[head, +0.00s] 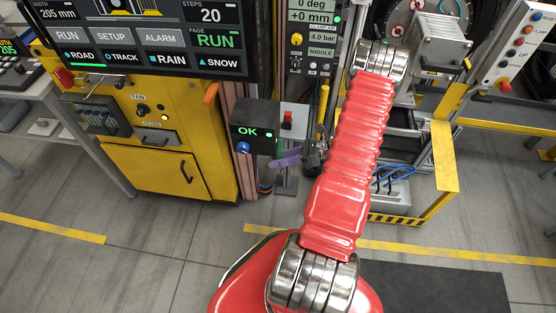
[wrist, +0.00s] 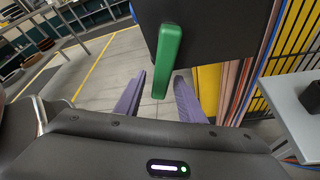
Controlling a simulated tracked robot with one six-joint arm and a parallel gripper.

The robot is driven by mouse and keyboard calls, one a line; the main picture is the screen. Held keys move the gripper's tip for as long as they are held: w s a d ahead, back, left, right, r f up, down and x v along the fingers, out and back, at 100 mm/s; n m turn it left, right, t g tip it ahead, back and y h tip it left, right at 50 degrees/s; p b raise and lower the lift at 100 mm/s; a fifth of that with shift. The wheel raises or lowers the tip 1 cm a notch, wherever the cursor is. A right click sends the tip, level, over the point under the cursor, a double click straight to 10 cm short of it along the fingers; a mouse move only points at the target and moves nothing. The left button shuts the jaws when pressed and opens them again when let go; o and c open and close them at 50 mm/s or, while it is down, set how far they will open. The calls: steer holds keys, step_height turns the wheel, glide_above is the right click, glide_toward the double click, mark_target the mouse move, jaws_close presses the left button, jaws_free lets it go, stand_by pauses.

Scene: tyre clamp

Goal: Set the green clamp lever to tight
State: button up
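The green clamp lever (wrist: 168,50) shows in the wrist view on the face of a dark box (wrist: 222,30). It hangs down, its lower end tilted slightly left. My gripper (wrist: 159,86) has its two purple fingers spread apart, one on each side of the lever's lower end in the picture. A gap shows on both sides, and I cannot tell whether the lever lies between the fingers in depth. In the head view my gripper (head: 276,162) is beside the box with the "OK" display (head: 255,130).
A yellow cabinet (head: 185,170) with a large screen (head: 140,38) above stands left of the box. A blue knob (head: 243,147) is on the box's front. A yellow-framed machine (head: 440,170) stands right of my arm. The wrist view shows a grey table (wrist: 298,120) at right.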

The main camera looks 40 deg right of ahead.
jaws_close()
stand_by(0.4)
